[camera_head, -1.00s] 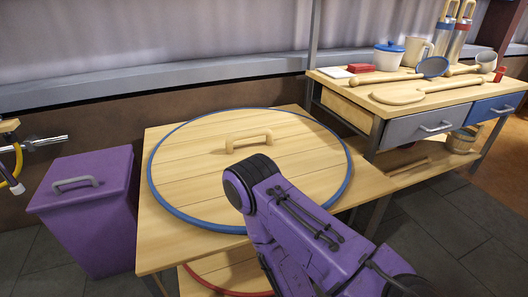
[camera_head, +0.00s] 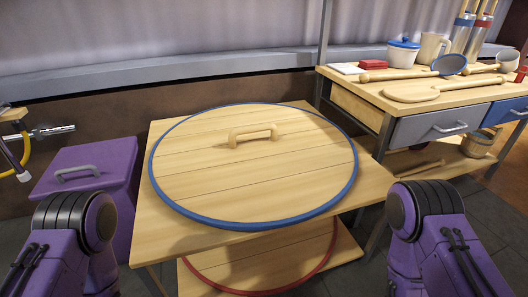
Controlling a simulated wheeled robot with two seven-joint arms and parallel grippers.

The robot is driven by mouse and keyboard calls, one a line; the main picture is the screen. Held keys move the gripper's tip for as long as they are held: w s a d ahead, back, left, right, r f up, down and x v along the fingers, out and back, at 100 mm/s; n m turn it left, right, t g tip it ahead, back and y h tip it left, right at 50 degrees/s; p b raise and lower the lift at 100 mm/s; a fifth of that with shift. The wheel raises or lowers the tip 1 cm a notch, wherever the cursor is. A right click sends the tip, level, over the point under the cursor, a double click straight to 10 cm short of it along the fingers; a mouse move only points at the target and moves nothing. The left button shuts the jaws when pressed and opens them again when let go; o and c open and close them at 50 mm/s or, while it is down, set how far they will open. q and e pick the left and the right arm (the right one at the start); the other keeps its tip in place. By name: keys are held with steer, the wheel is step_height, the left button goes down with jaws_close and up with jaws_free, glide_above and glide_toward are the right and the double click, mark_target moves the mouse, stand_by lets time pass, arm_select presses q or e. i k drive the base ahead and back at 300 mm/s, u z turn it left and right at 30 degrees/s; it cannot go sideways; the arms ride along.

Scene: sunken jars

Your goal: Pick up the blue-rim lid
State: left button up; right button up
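The blue-rim lid (camera_head: 260,180) is a large round wooden disc with a blue edge. It lies flat on a wooden table (camera_head: 160,243). Its wooden bar handle (camera_head: 253,132) stands up near the far side of the disc, with nothing on it. My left arm shows at the lower left and my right arm at the lower right, both apart from the lid. Neither gripper shows in the view.
A red-rimmed round board (camera_head: 312,262) lies on the shelf below. A purple bin (camera_head: 112,165) stands left of the table. At right, a workbench (camera_head: 350,98) holds a blue-lidded jar (camera_head: 402,54), wooden utensils and flasks; a wooden bucket (camera_head: 478,143) sits beneath.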

mark_target(250, 166)
steer(key=u, duration=2.9)
steer(key=k, duration=1.25)
steer(key=z, duration=1.5)
steer(key=i, duration=0.5)
steer(key=z, duration=0.05)
